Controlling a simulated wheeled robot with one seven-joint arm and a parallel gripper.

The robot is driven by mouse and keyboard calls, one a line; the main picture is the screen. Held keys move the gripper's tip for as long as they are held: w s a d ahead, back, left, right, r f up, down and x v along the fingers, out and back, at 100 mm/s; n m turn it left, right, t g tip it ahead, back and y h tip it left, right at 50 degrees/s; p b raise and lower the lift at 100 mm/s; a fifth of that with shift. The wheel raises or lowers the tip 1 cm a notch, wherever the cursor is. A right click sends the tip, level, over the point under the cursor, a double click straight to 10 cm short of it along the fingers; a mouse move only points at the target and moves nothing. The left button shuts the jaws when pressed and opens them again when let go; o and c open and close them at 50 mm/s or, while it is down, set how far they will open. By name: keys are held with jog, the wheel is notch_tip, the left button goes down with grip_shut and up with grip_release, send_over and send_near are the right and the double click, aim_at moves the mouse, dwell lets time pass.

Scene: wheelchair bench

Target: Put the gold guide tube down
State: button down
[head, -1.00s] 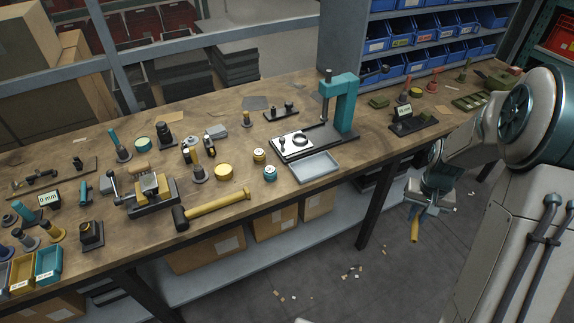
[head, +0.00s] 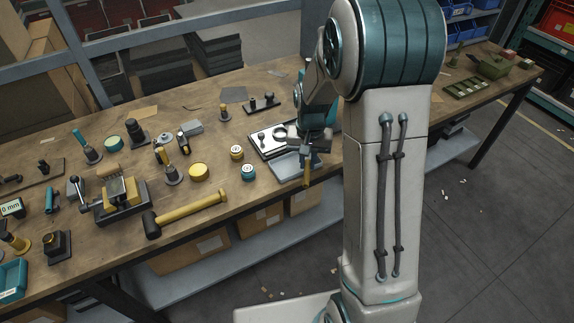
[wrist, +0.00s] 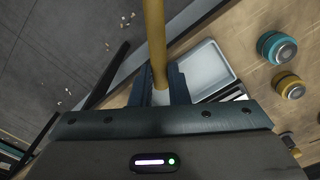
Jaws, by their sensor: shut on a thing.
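The gold guide tube (wrist: 154,45) is a long, slim, yellow-gold rod between my jaws in the wrist view. My gripper (wrist: 160,88) is shut on it near one end. In the head view the tube (head: 307,176) hangs below my gripper (head: 311,152), at the front edge of the bench by the grey tray. The tube looks clear of the bench. Its upper end is hidden by my gripper.
The shallow grey tray (head: 287,167) lies on the bench (head: 225,155) beside my gripper and looks empty. Teal-ringed (head: 248,172) and yellow-ringed (head: 236,152) pots stand left of it. A yellow-handled mallet (head: 190,212) lies along the front edge. My arm hides the press behind.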

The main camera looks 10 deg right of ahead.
notch_tip(320, 180, up, 3)
jog(key=s+d+m+b, duration=0.2)
jog(key=s+m+b, duration=0.15)
jog(key=m, duration=0.75)
send_near(295, 164)
jog(key=d+f, duration=0.2)
jog(key=shift+w+d+f, duration=0.2)
jog(key=shift+d+f, duration=0.15)
jog(key=shift+f+p, duration=0.3)
jog(key=shift+f, duration=1.7)
jog(key=shift+f, duration=0.1)
jog(key=c, duration=1.4)
grip_release()
